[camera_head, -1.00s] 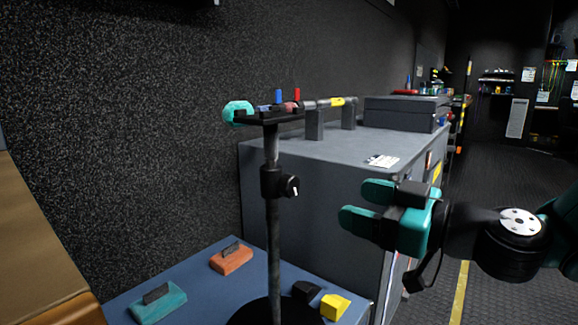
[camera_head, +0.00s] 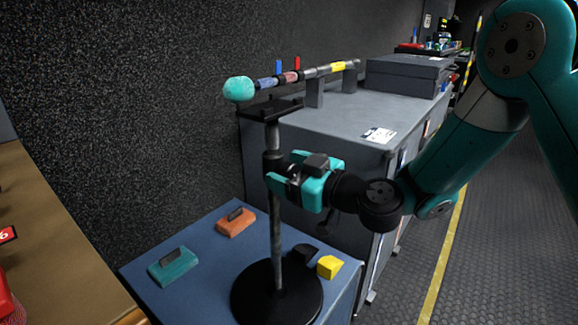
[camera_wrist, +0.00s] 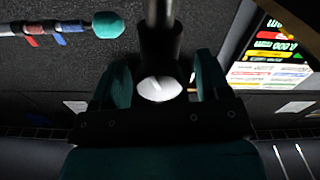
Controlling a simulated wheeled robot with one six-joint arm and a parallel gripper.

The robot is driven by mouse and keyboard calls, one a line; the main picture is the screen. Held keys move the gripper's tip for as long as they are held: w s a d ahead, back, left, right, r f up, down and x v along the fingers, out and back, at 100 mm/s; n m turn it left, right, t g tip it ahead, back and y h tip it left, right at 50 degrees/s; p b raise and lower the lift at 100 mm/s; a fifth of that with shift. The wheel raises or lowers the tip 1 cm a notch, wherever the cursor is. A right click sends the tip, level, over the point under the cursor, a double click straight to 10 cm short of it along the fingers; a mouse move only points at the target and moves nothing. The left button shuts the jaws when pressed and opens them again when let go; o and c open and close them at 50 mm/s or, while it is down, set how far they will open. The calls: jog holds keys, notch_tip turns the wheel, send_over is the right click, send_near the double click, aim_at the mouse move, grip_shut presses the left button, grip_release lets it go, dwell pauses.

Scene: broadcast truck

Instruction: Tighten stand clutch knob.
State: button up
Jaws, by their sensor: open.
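The stand has a grey upright pole (camera_head: 276,235), a black round base (camera_head: 255,303) and a flat cradle on top (camera_head: 270,110). Its black clutch collar (camera_head: 271,160) sits partway up the pole. The clutch knob (camera_wrist: 160,89) shows as a pale round face with a slot-like mark in the wrist view, in front of the dark collar. My gripper (camera_head: 284,172) is open at collar height, right of the pole. In the wrist view its teal fingers (camera_wrist: 163,82) stand on either side of the knob, with gaps visible. In the head view my gripper hides the knob.
A boom pole with a teal foam tip (camera_head: 239,89) lies behind the stand's top, over a grey cabinet (camera_head: 355,125). A teal block (camera_head: 173,268), an orange block (camera_head: 236,222) and a yellow block (camera_head: 330,267) lie on the blue surface (camera_head: 208,293) around the base.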

jog(key=c, duration=0.9)
jog(key=shift+m+b, duration=0.5)
jog(key=shift+m, duration=1.1)
jog(key=shift+c, duration=0.2)
jog(key=o, duration=0.9)
jog(key=shift+o, duration=0.2)
jog(key=shift+d, duration=0.15)
